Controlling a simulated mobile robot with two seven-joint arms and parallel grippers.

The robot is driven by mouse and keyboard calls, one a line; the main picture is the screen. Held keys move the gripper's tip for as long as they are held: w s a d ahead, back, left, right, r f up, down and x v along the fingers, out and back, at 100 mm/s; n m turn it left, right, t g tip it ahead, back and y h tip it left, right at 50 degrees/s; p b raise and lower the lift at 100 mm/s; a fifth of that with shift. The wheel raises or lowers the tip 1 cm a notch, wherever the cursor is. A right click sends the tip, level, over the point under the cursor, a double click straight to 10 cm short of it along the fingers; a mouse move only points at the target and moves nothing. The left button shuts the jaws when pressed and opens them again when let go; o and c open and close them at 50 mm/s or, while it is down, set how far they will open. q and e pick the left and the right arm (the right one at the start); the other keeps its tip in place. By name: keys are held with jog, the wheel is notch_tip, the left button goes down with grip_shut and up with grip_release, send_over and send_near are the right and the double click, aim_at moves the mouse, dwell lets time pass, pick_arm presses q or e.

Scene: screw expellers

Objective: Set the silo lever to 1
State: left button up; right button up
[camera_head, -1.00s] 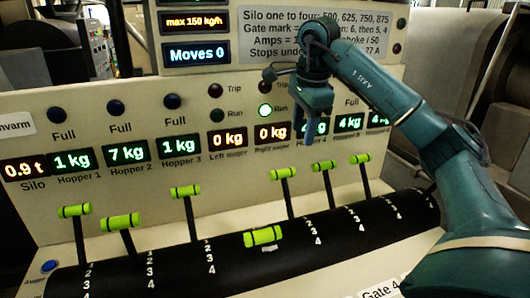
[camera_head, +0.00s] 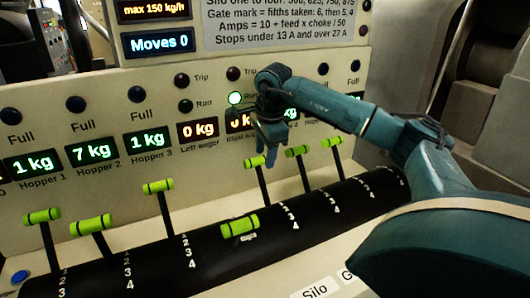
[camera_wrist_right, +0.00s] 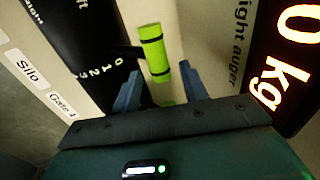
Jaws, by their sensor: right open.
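A lever with a green cylindrical grip (camera_head: 256,161) stands upright on the black drum (camera_head: 215,247). Its marks seem to line up with the "Silo" label (camera_head: 315,290) at the lower edge, so it looks like the silo lever. My right gripper (camera_head: 270,142) hangs just above and behind this grip, in front of the panel. In the right wrist view, the open fingers (camera_wrist_right: 160,86) point towards a green grip (camera_wrist_right: 154,52), which shows beyond and between them. Nothing is held. Marks 0 to 3 (camera_wrist_right: 100,71) run beside it. My left gripper is out of view.
Close on the left, another lever's green grip (camera_head: 240,227) lies low over the drum. Upright levers stand right (camera_head: 297,151) and left (camera_head: 158,186). The display panel (camera_head: 215,100) rises behind; "Moves 0" (camera_head: 160,43) is lit.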

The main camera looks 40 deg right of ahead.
jog(key=shift+f, duration=0.4)
jog(key=shift+c, duration=0.3)
grip_shut()
